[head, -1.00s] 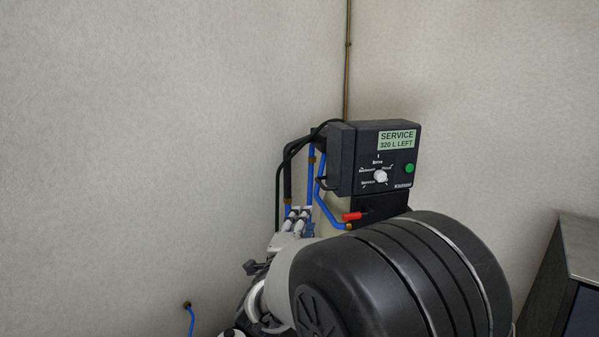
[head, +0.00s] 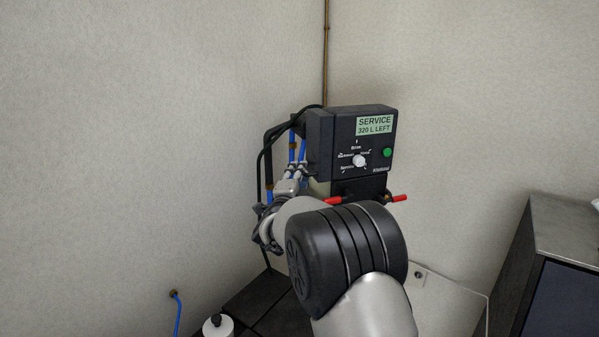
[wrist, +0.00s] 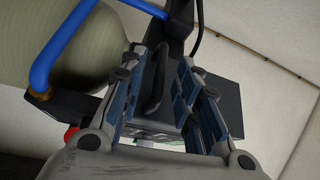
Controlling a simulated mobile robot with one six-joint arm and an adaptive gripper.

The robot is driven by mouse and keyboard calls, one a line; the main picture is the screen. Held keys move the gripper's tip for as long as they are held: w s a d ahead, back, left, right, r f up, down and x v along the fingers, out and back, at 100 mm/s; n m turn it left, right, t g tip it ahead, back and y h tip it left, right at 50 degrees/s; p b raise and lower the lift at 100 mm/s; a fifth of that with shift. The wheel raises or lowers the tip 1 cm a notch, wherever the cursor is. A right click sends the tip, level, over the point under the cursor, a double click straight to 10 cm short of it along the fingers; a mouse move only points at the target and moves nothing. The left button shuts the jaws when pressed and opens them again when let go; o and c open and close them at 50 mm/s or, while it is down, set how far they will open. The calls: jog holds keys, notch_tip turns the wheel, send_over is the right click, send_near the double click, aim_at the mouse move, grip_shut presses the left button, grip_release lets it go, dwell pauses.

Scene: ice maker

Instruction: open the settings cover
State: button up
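The black control box (head: 345,145) stands upright in the room corner, with a "SERVICE 320 L LEFT" display, a white knob (head: 360,160) and a green button (head: 387,153). No open cover shows on its front; I cannot tell which part is the settings cover. My gripper (head: 289,184) is at the left of the box, low down by the hoses. In the wrist view my gripper (wrist: 168,112) has its two fingers apart, with a black curved piece (wrist: 155,78) of the box visible between them. I cannot tell whether they touch it.
Blue hoses (head: 291,150) and a black cable run beside the box's left side. Red handles (head: 397,198) sit below it. A blue pipe (wrist: 60,45) and a pale tank (wrist: 105,50) are close to my gripper. A metal-topped cabinet (head: 568,225) stands at right.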

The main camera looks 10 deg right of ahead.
jog(key=shift+w+d+r, duration=0.1)
jog(key=shift+w+d, duration=0.15)
jog(key=shift+w, duration=0.35)
jog(key=shift+c, duration=0.4)
grip_shut()
